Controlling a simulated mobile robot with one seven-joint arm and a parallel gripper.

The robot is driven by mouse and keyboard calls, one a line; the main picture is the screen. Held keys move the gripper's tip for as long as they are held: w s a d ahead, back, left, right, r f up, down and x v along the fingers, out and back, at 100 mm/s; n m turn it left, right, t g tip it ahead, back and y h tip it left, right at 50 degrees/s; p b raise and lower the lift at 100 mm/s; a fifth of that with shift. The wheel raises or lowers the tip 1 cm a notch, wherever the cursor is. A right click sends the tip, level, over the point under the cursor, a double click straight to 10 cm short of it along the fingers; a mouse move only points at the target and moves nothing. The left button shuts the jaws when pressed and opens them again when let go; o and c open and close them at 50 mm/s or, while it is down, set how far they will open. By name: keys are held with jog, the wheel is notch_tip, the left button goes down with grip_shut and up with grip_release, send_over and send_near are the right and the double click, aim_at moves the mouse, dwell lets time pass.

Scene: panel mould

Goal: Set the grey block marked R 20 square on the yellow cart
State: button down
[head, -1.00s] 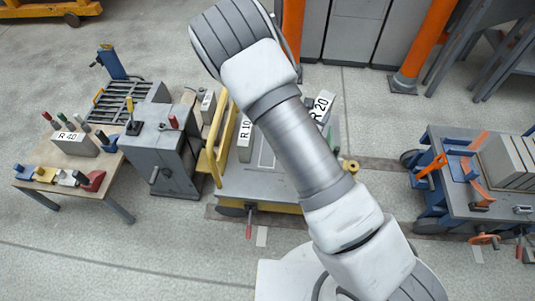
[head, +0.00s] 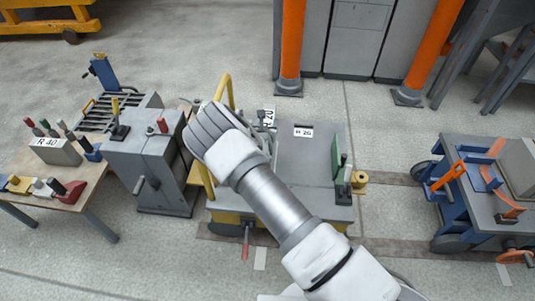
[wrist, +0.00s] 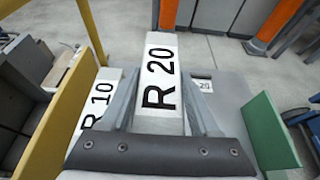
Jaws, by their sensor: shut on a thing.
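My gripper (wrist: 160,105) is shut on the grey block marked R 20 (wrist: 160,70), with one finger on each long side. In the head view the R 20 block (head: 268,117) shows past my wrist, over the left part of the yellow cart (head: 315,165). I cannot tell whether it touches the deck. A block marked R 10 (wrist: 97,105) lies to its left in the wrist view, beside the yellow rail; my arm hides it in the head view. A small label ending in 20 (head: 303,132) lies on the bare grey deck, right of the held block.
A yellow rail (head: 205,180) bounds the cart's left side and a green plate (head: 342,167) stands at its right. A grey machine (head: 150,165) and a table with an R 40 block (head: 55,151) stand left. A blue cart (head: 480,210) is right.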

notch_tip(320, 180, down, 8)
jog(key=b, duration=0.3)
jog(key=shift+f, duration=0.25)
jog(key=c, duration=0.6)
grip_release()
jog(key=shift+f, duration=0.25)
jog(key=o, duration=0.5)
jog(key=shift+r, duration=0.1)
